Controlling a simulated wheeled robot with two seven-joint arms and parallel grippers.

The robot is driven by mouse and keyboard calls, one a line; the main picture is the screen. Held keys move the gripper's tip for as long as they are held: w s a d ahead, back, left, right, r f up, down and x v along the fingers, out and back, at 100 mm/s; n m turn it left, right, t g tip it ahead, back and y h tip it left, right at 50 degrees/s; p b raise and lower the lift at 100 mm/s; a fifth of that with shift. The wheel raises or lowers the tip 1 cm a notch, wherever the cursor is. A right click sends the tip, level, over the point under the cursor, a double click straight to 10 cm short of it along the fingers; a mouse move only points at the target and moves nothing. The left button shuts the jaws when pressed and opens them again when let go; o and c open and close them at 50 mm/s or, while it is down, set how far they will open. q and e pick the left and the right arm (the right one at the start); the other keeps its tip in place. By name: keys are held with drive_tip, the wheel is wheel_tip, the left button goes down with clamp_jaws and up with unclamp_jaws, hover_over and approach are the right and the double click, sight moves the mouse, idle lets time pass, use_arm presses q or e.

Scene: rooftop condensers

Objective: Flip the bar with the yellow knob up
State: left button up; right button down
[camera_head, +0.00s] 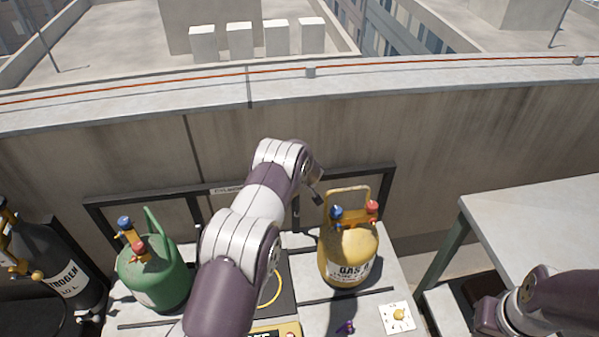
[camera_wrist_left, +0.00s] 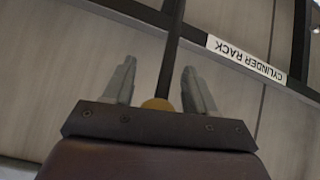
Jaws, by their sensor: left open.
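A dark bar (camera_wrist_left: 171,50) runs down the left wrist view to a yellow knob (camera_wrist_left: 155,104). The knob sits near the base of my left gripper (camera_wrist_left: 159,66), between its two fingers. The fingers are apart, one on each side of the bar, with gaps showing. In the head view my left gripper (camera_head: 317,192) is at the black rack frame (camera_head: 345,177), behind the yellow cylinder. I cannot make out the bar's knob there; my left arm covers part of the rack. My right arm shows at the lower right, with no fingers visible.
A yellow gas cylinder (camera_head: 348,250) stands close to my left gripper. A green cylinder (camera_head: 155,272) stands left of my arm, and a dark nitrogen cylinder (camera_head: 60,270) farther left. A grey table (camera_head: 535,215) is at right. A concrete parapet (camera_head: 450,140) rises behind the rack.

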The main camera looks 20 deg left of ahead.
use_arm(q)
drive_tip(key=shift+s+d+r, duration=0.1)
drive_tip(key=shift+r, duration=0.2)
drive_tip(key=b+v, duration=0.1)
drive_tip(key=v, duration=1.1)
drive_tip(key=shift+b, duration=0.35)
